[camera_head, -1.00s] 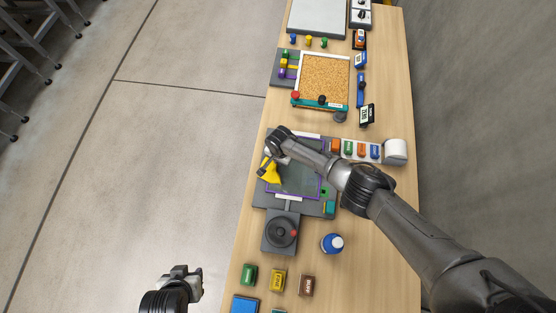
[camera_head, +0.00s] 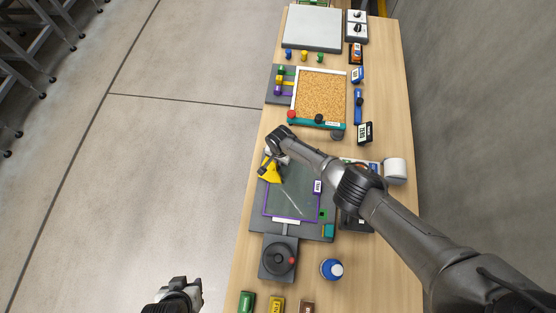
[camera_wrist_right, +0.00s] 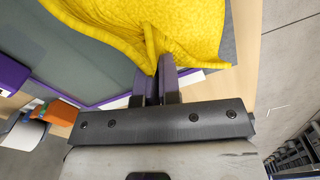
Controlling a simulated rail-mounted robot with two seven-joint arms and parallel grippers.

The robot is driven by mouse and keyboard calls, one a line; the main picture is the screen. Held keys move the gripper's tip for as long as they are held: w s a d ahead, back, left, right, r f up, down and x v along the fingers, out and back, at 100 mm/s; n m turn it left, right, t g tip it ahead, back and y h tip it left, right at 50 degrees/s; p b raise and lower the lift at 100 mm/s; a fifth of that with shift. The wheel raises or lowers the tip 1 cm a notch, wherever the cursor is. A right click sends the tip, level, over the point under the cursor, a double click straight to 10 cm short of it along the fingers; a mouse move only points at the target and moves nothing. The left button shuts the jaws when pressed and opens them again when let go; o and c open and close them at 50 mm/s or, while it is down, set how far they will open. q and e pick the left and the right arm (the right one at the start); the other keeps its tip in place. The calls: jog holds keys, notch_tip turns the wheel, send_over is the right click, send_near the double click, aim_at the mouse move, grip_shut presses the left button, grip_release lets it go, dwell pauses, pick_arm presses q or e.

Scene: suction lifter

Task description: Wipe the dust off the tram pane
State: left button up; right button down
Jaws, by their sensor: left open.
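The tram pane (camera_head: 298,203) is a dark grey sheet in a purple frame, lying on a grey base on the table. A pale streak shows on its near half. My right gripper (camera_head: 272,159) is at the pane's far left corner, shut on a bunched yellow cloth (camera_head: 268,173). In the right wrist view, its fingers (camera_wrist_right: 155,88) pinch a fold of the cloth (camera_wrist_right: 190,25), which spreads over the pane (camera_wrist_right: 62,52). I cannot tell how firmly the cloth touches the pane. My left gripper (camera_head: 183,288) is open and empty, left of the table.
A cork-filled frame (camera_head: 320,95) lies beyond. A white roll (camera_head: 395,171) stands right, past my right arm. Coloured blocks (camera_head: 277,304) line the near end.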

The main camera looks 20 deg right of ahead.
jog(key=r+p, duration=0.1)
jog(key=r, duration=0.1)
jog(key=r+p, duration=0.1)
jog(key=r, duration=0.1)
jog(key=r+p, duration=0.1)
jog(key=r, duration=0.2)
jog(key=shift+s, duration=0.25)
notch_tip(320, 180, up, 4)
jog(key=p, duration=0.4)
jog(key=shift+w+f, duration=0.1)
jog(key=shift+f, duration=0.05)
